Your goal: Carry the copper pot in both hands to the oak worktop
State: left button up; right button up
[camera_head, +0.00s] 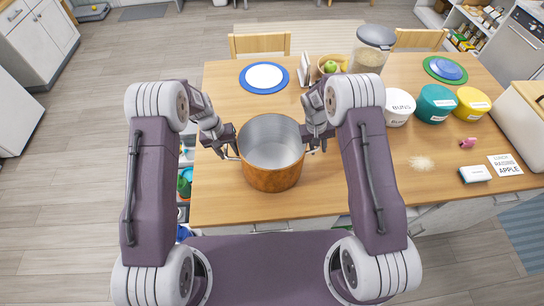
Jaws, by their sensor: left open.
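The copper pot (273,179) stands upright on the wooden worktop (225,205), near its front edge. It has a silvery inside that looks empty, and a small handle on each side. My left gripper (229,152) is at the pot's left handle, with its jaws open. My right gripper (315,144) is at the pot's right handle. Its fingers are small and partly hidden, so I cannot tell whether they close on the handle.
A blue-rimmed plate (264,77), a fruit bowl (331,67) and a clear canister (372,48) stand behind the pot. White, teal (436,104) and yellow tubs (471,104) stand to the right. Bare wood lies left and right of the pot.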

pick_arm(q)
jog(key=shift+f, duration=0.1)
pick_arm(e)
jog(key=shift+f, duration=0.1)
pick_arm(q)
jog(key=c, duration=0.4)
pick_arm(e)
jog(key=c, duration=0.4)
pick_arm(q)
grip_shut()
pick_arm(e)
grip_shut()
pick_arm(q)
jog(key=shift+w, duration=0.15)
pick_arm(e)
jog(key=shift+w, duration=0.15)
